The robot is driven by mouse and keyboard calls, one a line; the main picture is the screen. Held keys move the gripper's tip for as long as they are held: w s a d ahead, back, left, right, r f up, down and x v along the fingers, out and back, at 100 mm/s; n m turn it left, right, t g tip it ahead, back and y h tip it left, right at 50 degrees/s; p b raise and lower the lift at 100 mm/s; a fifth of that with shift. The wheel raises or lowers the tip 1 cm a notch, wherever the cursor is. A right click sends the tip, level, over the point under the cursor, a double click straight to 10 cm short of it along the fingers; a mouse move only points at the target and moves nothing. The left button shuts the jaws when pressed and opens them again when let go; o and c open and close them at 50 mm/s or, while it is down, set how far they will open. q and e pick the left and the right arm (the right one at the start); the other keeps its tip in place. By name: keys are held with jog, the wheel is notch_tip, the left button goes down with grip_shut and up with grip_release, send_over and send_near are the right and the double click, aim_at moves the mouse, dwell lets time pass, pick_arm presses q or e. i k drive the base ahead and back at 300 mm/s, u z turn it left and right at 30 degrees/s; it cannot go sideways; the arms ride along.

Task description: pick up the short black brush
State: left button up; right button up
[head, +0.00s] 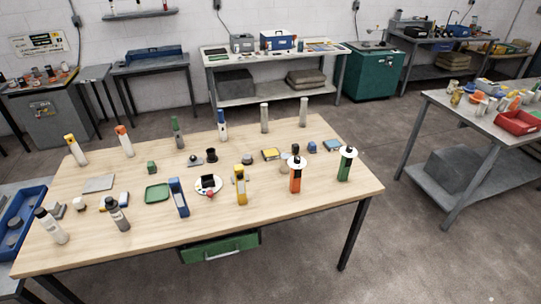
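On the wooden table (130,238) are several small dark items, and I cannot tell for sure which is the short black brush. A small black object (207,182) rests on a white round plate (200,192) near the table's middle. A short black piece (211,155) stands on the table behind it. Another dark upright piece (295,149) shows behind the orange bottle (296,178), partly hidden. Neither of my grippers is in view.
Upright bottles crowd the table, including a blue one (178,198), a green one (345,166) and a grey one (117,216). A green tray (157,193) lies flat at left centre. A side bench (460,108) stands at right.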

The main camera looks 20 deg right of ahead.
aim_at(295, 147)
jog(key=z, duration=0.95)
